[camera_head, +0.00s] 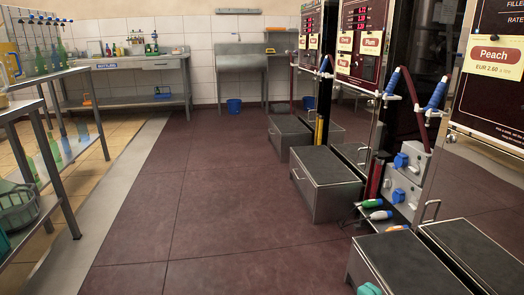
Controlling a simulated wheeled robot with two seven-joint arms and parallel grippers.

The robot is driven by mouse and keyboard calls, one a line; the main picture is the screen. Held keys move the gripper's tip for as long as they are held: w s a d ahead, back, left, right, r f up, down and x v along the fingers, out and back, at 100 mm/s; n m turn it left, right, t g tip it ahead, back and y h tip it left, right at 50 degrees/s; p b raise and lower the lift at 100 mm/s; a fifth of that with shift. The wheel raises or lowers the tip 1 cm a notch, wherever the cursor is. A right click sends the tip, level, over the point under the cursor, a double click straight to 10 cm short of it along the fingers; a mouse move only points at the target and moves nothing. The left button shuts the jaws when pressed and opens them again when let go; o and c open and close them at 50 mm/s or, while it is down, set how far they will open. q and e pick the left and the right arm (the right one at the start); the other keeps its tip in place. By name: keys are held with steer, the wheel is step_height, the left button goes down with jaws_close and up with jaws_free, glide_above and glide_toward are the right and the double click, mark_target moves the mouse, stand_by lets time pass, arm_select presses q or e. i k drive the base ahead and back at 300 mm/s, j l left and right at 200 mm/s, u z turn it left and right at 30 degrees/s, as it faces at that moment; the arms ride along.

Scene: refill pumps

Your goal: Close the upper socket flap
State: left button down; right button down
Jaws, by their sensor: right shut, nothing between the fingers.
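Two grey socket boxes stand one above the other at the right, beside the pump columns. The upper socket flap (401,160) is blue and sits on the front of the upper box (418,155). The lower socket's blue flap (397,195) is just below it. At this size I cannot tell how far either flap stands open. My right gripper is hard to pick out among the things at the right; it is shut and empty. My left gripper is not in view.
Grey step boxes (324,180) stand along the pumps. Blue nozzles (436,96) hang at the pumps. A bottle shelf (48,205) is at the left. The red-brown floor (220,190) between is clear.

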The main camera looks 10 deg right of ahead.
mark_target(398, 162)
steer(key=i+z, duration=0.1)
steer(key=i, duration=0.5)
steer(key=i+j+z, duration=0.1)
steer(key=i, duration=0.55)
steer(key=i+j+z, duration=0.1)
steer(key=i, duration=0.5)
steer(key=i+l+z, duration=0.2)
steer(key=i+z, duration=0.2)
steer(key=i+l+z, duration=0.1)
steer(key=i+z, duration=0.15)
steer(key=z, duration=0.15)
steer(key=i+z, duration=0.4)
steer(key=i+j+z, duration=0.15)
steer(key=i+z, duration=0.2)
